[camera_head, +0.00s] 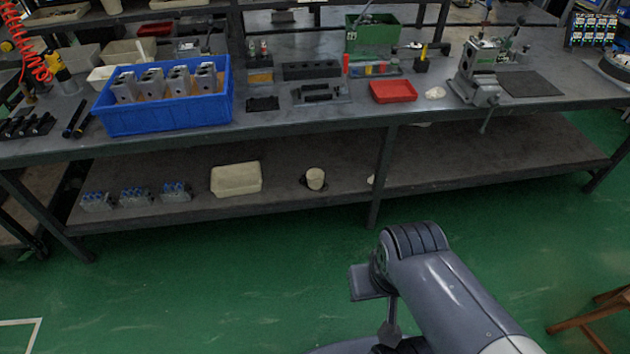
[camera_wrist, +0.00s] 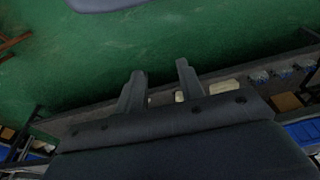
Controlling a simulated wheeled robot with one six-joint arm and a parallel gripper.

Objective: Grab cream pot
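The cream pot (camera_head: 316,179) is a small round pot on the lower shelf of the workbench, left of the middle leg. In the wrist view the pot (camera_wrist: 179,97) is a small pale shape near the right finger, partly cut off by my gripper. My gripper (camera_wrist: 160,69) is open, its two dark fingers apart with nothing held between them. The arm is over the green floor in front of the bench, well away from the pot. The head view does not show the fingers clearly.
A cream rectangular tray (camera_head: 236,179) lies left of the pot, with several blue-grey valve blocks (camera_head: 136,198) farther left. The bench top (camera_head: 300,122) overhangs the lower shelf (camera_head: 440,165). A leg (camera_head: 380,178) stands right of the pot. The floor in front is clear.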

